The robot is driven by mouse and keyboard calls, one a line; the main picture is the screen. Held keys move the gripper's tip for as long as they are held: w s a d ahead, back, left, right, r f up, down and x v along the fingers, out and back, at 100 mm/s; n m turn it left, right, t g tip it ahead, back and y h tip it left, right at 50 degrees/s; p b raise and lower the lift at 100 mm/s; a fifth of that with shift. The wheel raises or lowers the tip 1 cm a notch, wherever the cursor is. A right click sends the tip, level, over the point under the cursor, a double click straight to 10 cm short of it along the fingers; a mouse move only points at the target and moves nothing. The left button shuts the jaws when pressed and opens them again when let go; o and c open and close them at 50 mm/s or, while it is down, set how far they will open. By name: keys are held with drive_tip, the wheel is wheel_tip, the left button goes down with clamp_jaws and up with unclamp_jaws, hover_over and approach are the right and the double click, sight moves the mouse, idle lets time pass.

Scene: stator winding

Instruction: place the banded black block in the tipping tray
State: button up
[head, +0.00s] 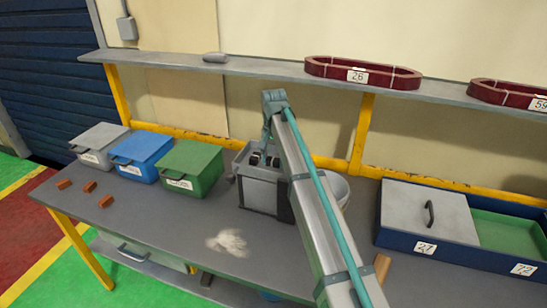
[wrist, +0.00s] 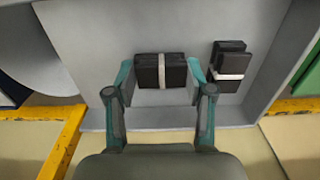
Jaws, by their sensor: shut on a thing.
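My gripper (wrist: 160,88) is shut on a banded black block (wrist: 147,71), a dark block with a pale band round its middle. The wrist view shows its fingers at the block's two ends, over the inside of a grey tray (wrist: 95,55). I cannot tell whether the block touches the tray floor. Further banded black blocks (wrist: 230,73), seemingly stacked, sit in the tray just right of the gripper. In the head view the grey tray (head: 257,193) stands mid-bench, and my arm partly hides it and the gripper.
Grey (head: 100,143), blue (head: 139,153) and green (head: 190,166) lidded boxes stand left of the tray. A pale round bowl (head: 337,188) is close on its right. A blue divided bin (head: 460,258) is at far right. A shelf (head: 235,67) runs above.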

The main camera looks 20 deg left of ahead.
sight(274, 159)
drive_tip(key=shift+f, duration=0.15)
drive_tip(key=o, duration=1.1)
drive_tip(key=shift+o, duration=0.2)
wheel_tip(274, 159, up, 12)
drive_tip(key=b, duration=0.3)
drive_tip(key=shift+r, duration=0.2)
